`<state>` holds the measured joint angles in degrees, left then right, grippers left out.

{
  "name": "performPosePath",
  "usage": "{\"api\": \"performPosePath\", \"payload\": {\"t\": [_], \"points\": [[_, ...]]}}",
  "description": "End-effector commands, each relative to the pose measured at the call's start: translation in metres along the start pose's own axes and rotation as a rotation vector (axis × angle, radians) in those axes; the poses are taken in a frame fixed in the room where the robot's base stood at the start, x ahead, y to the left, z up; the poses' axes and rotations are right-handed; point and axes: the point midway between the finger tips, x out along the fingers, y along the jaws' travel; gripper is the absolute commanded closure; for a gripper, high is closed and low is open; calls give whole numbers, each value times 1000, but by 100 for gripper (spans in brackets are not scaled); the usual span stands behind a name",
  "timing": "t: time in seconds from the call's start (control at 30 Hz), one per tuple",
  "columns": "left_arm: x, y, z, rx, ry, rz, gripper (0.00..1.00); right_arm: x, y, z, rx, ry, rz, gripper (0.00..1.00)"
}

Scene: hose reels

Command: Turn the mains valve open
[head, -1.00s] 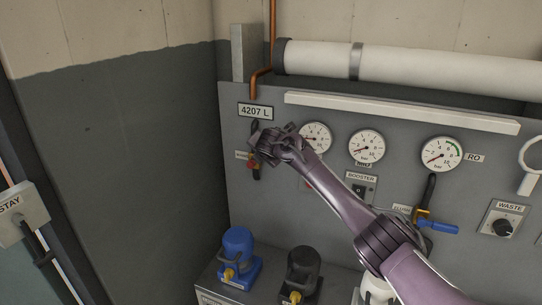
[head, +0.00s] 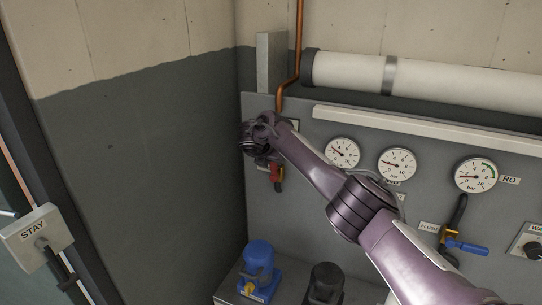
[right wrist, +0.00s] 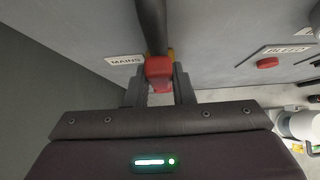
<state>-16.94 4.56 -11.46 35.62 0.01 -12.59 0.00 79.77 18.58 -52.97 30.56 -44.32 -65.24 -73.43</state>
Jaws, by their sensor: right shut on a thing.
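The mains valve has a red handle, which shows in the right wrist view (right wrist: 159,72) in front of a dark vertical pipe, beside a label reading MAINS (right wrist: 126,60). My right gripper (right wrist: 160,90) is shut on this red handle, with one finger on each side of it. In the head view my right gripper (head: 260,140) is at the left end of the grey panel, and red of the valve (head: 277,178) shows just below it. The wrist hides part of the valve and the 4207 L display. My left gripper is not in view.
Three gauges (head: 397,164) and a blue-handled flush valve (head: 465,246) are on the panel to the right. A white cylinder (head: 440,77) runs above. Blue (head: 259,268) and black (head: 325,283) pumps stand below. A dark side wall (head: 140,170) is close at left.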

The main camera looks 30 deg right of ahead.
Motion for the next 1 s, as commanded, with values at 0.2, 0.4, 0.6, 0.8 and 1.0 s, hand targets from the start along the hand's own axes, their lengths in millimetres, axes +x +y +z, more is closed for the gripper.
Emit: {"api": "performPosePath", "payload": {"t": [0.2,0.4,0.6,0.8,1.0], "points": [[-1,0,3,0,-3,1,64,1,-2,-5,-19,5,-14,100],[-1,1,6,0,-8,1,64,2,-2,-6,-21,6,-15,100],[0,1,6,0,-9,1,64,2,-2,-6,-20,6,-14,65],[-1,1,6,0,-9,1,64,0,-2,-4,-17,4,-12,56],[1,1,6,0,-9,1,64,-2,-1,-4,-14,4,-10,56]]}}
